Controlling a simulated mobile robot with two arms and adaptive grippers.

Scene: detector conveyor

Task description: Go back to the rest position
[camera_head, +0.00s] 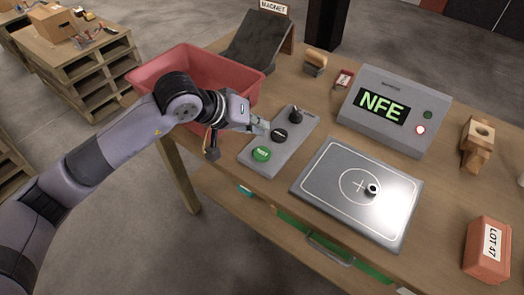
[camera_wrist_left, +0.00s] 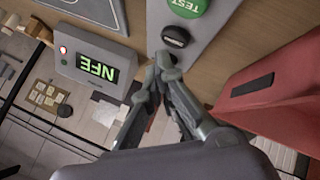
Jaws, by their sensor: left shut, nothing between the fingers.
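My left gripper (camera_head: 262,126) comes in from the left over the grey control panel (camera_head: 298,148). It is shut and empty, its tips close to the black button (camera_head: 280,134). I cannot tell whether they touch it. In the left wrist view the shut fingers (camera_wrist_left: 166,72) point at the panel, just below the black button (camera_wrist_left: 176,37). The green TEST button (camera_head: 261,153) is nearer the table's front edge, and a dark knob (camera_head: 296,114) is farther back. My right gripper is not in view.
A red bin (camera_head: 215,72) stands close behind my left wrist. A display reading NFE (camera_head: 381,106) is at the back right. A metal plate (camera_head: 330,175) bears a small ring (camera_head: 373,189). A LOT 47 box (camera_head: 486,250) sits at right. Floor is open before the table.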

